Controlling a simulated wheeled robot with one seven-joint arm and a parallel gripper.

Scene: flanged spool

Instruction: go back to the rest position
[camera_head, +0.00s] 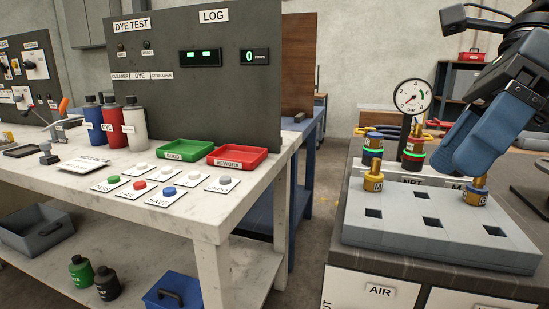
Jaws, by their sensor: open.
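My gripper (468,162) is at the right, pointing down with its blue fingers over the grey block (400,226) on the right-hand bench. Its fingers are open, and the nearer one hides part of the view behind it. A brass fitting (477,190) stands upright in the block just below the fingertips. I cannot tell whether the fingers touch it. Another brass fitting (373,177) with a blue band behind it stands at the block's back left.
The left bench (240,203) holds bottles, green (186,150) and red (237,156) trays and several buttons. A floor gap separates the benches.

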